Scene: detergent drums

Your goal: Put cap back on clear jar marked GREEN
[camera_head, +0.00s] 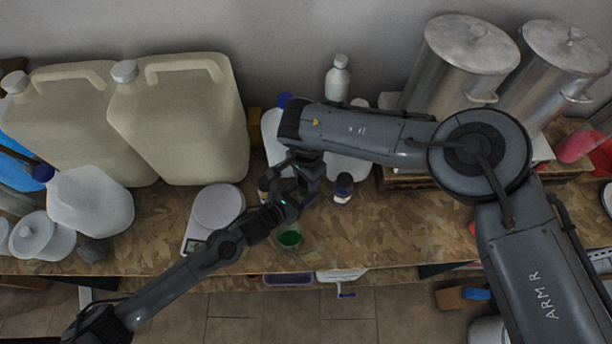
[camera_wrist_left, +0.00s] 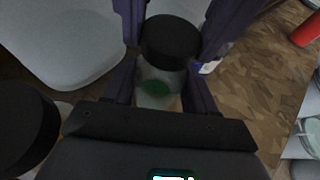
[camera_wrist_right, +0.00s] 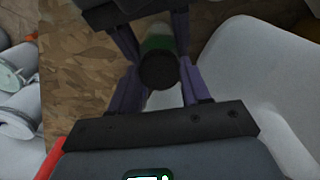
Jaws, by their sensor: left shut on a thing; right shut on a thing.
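My left gripper (camera_wrist_left: 160,84) is shut on a small clear jar (camera_wrist_left: 157,92) with a green patch, in the left wrist view. A black cap (camera_wrist_left: 171,38) sits at the jar's mouth, between the fingers of my right gripper (camera_wrist_right: 158,74), which is shut on it. In the right wrist view the round dark cap (camera_wrist_right: 159,70) is nearest, with the green and pale jar (camera_wrist_right: 157,42) beyond it. I cannot tell whether the cap is seated or slightly apart. In the head view both grippers meet above the bench, and my right gripper (camera_head: 304,166) largely hides the jar and cap.
A clear container with green contents (camera_head: 290,238) stands near the bench's front edge. Large beige drums (camera_head: 180,120) and metal pots (camera_head: 460,65) stand behind. Bare bench lies at front right.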

